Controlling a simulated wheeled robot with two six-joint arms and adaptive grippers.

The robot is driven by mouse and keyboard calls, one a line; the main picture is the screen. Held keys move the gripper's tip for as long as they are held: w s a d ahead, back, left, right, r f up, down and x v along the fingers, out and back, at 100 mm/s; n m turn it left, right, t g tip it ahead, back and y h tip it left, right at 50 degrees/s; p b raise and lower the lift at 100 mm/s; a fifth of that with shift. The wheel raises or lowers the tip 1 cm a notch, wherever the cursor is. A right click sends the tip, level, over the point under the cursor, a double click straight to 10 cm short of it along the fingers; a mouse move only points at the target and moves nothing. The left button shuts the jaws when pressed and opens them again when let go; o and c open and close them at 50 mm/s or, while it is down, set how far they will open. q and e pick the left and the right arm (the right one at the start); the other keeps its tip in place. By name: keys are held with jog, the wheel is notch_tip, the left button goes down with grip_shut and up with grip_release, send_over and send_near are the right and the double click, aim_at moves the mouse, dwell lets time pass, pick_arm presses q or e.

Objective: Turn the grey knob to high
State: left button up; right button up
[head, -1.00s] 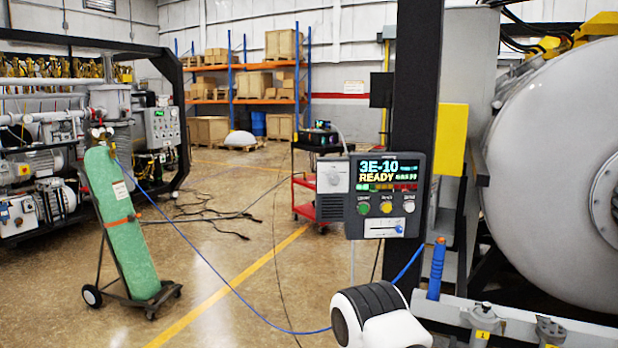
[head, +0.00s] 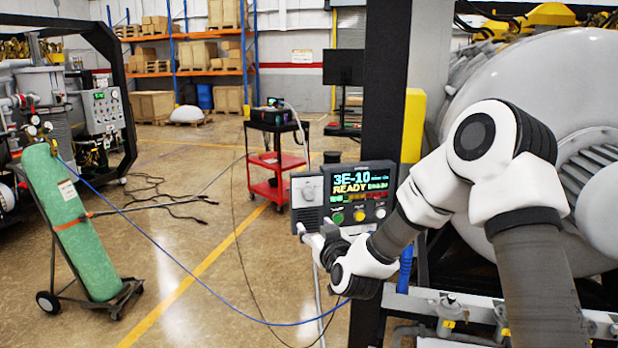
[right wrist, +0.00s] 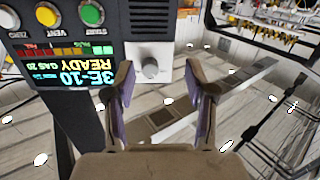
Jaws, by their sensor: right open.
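The control panel (head: 362,178) stands on a dark post. Its small grey knob (head: 309,189) sits on a pale square plate at the panel's left side. In the right wrist view the knob (right wrist: 150,67) is upside down and lies just beyond the fingers, nearer the left finger. My right gripper (head: 310,234) is just below the knob in the head view. In the right wrist view the gripper (right wrist: 168,82) is open and empty, its two fingers apart, not closed on the knob. The knob's setting is too small to read. My left gripper is out of view.
The panel also carries a lit display and coloured buttons (head: 359,215); my right arm hides its lower part. A large pale furnace vessel (head: 590,75) stands right. A red cart (head: 275,160) stands behind, and a green gas cylinder (head: 70,225) left. The floor between is mostly open.

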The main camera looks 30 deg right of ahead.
jog(key=h, duration=0.1)
send_near(310, 196)
jog(key=shift+m+t, duration=0.3)
jog(key=p+x, duration=0.4)
jog(key=x, duration=0.5)
jog(key=shift+f, duration=0.2)
jog(key=shift+w+d, duration=0.1)
jog(key=shift+d, duration=0.05)
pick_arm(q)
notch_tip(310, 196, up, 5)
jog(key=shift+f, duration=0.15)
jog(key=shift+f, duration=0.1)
pick_arm(e)
grip_shut()
